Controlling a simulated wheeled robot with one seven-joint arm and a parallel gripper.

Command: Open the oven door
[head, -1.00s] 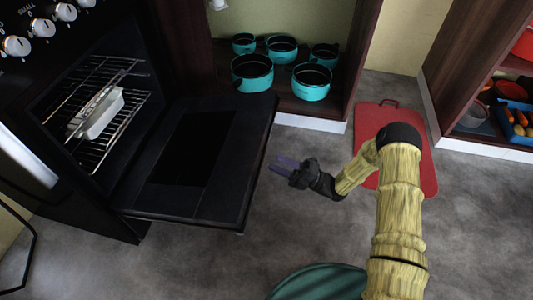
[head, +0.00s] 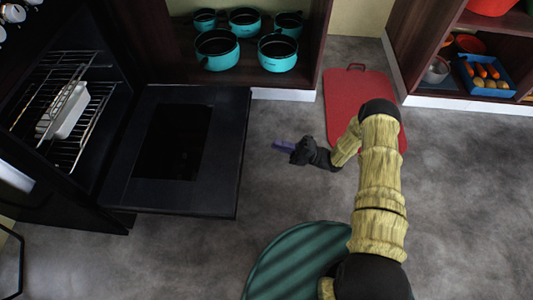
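The black oven (head: 88,180) stands at the left, with its interior and wire racks (head: 62,110) exposed. Its door (head: 226,165) is swung down and lies about flat, sticking out toward the right, with a dark window (head: 172,142) in it. No object shows in the fingers. At this angle the fingers overlap, and I cannot tell how far apart they are.
A white dish (head: 65,112) sits on an oven rack. Teal pots (head: 217,50) fill a low shelf behind the door. A red board (head: 364,90) lies behind my arm. An open cabinet (head: 450,78) stands at the right. Grey floor (head: 460,190) is clear at right.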

